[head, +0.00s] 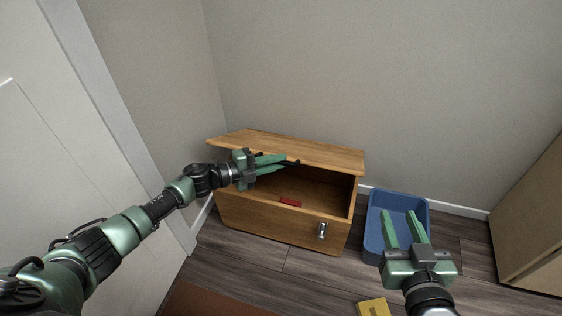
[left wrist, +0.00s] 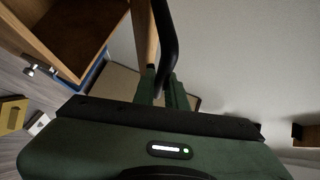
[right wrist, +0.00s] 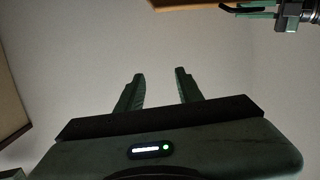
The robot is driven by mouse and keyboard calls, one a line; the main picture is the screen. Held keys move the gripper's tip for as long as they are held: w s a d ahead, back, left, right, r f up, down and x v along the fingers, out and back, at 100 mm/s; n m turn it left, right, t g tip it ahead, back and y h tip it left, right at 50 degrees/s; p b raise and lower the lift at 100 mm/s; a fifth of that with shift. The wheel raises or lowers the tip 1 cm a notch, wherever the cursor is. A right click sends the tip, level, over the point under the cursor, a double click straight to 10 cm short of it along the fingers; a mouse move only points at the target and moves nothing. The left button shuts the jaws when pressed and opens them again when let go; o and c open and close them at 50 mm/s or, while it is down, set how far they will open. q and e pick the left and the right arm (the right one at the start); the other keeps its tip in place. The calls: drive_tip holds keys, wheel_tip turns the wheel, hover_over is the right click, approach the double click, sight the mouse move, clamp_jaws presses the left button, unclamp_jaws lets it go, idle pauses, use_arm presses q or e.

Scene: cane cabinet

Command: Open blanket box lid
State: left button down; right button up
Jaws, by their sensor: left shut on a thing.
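The wooden blanket box (head: 270,222) stands on the floor against the back wall. Its lid (head: 310,148) is raised partway, with the dark interior showing below it. A metal latch (head: 322,230) is on the box front. My right gripper (head: 399,214) is open and empty, in front of a blue bin; its parted fingers show in the right wrist view (right wrist: 158,85).
A red object (head: 290,201) lies inside the box. The blue bin (head: 377,207) stands right of the box. A yellow block (head: 373,307) is on the floor in front. A wooden cabinet (head: 535,220) stands at right, a white door (head: 70,130) at left.

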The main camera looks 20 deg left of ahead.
use_arm(q)
drive_tip(key=shift+w+r, duration=0.1)
drive_tip(key=shift+r, duration=0.15)
use_arm(e)
drive_tip(key=shift+s+d+f+g+h, duration=0.2)
drive_tip(key=shift+f+g+h, duration=0.15)
drive_tip(key=shift+f, duration=0.25)
use_arm(q)
drive_tip(key=c, duration=1.5)
unclamp_jaws()
drive_tip(key=shift+o, duration=0.2)
